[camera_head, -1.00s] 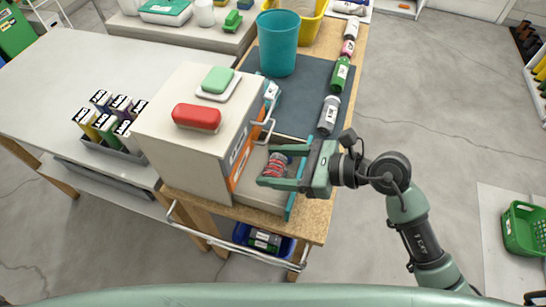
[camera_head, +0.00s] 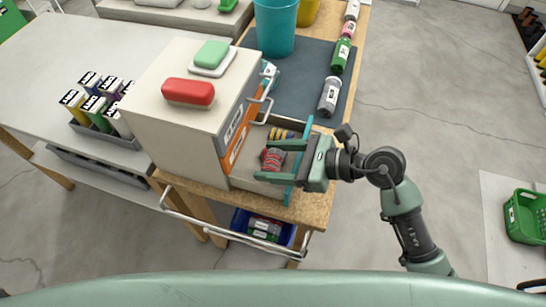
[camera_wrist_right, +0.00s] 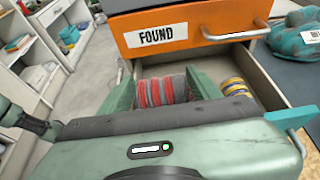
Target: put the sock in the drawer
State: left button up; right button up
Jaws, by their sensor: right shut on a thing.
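A rolled sock (camera_head: 272,159) with red and grey stripes is between the fingers of my right gripper (camera_head: 267,162), which is shut on it. The sock also shows between the fingers in the right wrist view (camera_wrist_right: 165,91). The gripper and sock are over the open drawer (camera_wrist_right: 268,78) of the white cabinet, inside its walls in the picture; whether the sock touches the bottom cannot be told. A yellow and blue striped roll (camera_head: 281,133) lies in the drawer beside the sock. My left gripper is not in view.
The cabinet (camera_head: 178,128) bears a red item (camera_head: 188,92) and a green bar on a dish (camera_head: 211,55). An orange drawer front labelled FOUND (camera_wrist_right: 195,33) is above the open drawer. A blue bin (camera_head: 262,228) is below.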

jog(key=o, duration=1.4)
